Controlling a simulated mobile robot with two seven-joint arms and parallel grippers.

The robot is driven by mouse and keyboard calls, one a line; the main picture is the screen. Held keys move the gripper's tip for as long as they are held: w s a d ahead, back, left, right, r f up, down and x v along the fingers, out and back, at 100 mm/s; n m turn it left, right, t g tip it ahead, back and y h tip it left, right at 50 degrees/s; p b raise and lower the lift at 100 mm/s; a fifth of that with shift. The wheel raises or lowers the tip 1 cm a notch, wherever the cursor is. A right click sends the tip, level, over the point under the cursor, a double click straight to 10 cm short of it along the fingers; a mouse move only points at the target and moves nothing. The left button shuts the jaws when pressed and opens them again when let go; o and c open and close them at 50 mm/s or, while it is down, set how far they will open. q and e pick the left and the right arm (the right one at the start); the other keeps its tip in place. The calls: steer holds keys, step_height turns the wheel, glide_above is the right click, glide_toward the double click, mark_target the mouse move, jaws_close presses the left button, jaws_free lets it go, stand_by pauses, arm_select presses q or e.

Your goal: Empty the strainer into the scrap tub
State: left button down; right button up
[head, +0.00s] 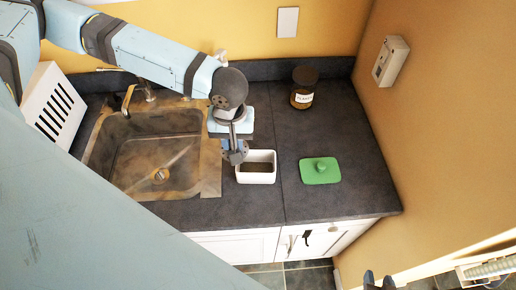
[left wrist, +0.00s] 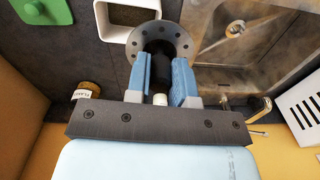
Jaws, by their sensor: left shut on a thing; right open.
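My left gripper (left wrist: 161,82) is shut on the black stem of the strainer (left wrist: 160,27), a grey round disc with holes. In the head view the strainer (head: 236,157) hangs at the left edge of the scrap tub (head: 242,178), apparently tilted; I cannot tell whether they touch. Its contents are hidden. The scrap tub is white and open-topped, dark brown inside, on the counter right of the sink; part of it also shows in the left wrist view (left wrist: 103,18). My right gripper (head: 378,281) is open at the bottom edge of the head view, away from the counter.
The sink (head: 135,160) with a brass-coloured tap (head: 128,100) lies left of the tub. A green lid (head: 320,171) lies to its right. A labelled jar (head: 303,90) stands at the back. A white slotted rack (head: 55,105) is left of the sink. The counter's front right is clear.

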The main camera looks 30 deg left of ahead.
arm_select(q)
steer(key=shift+s+a+r, duration=0.25)
steer(key=shift+r, duration=0.1)
steer(key=s+a+r, duration=0.3)
steer(key=a, duration=0.1)
steer(key=shift+s+a+r, duration=0.2)
arm_select(e)
steer(key=shift+w+a, duration=0.3)
steer(key=shift+a, duration=0.25)
steer(key=shift+f, duration=0.1)
stand_by(0.6)
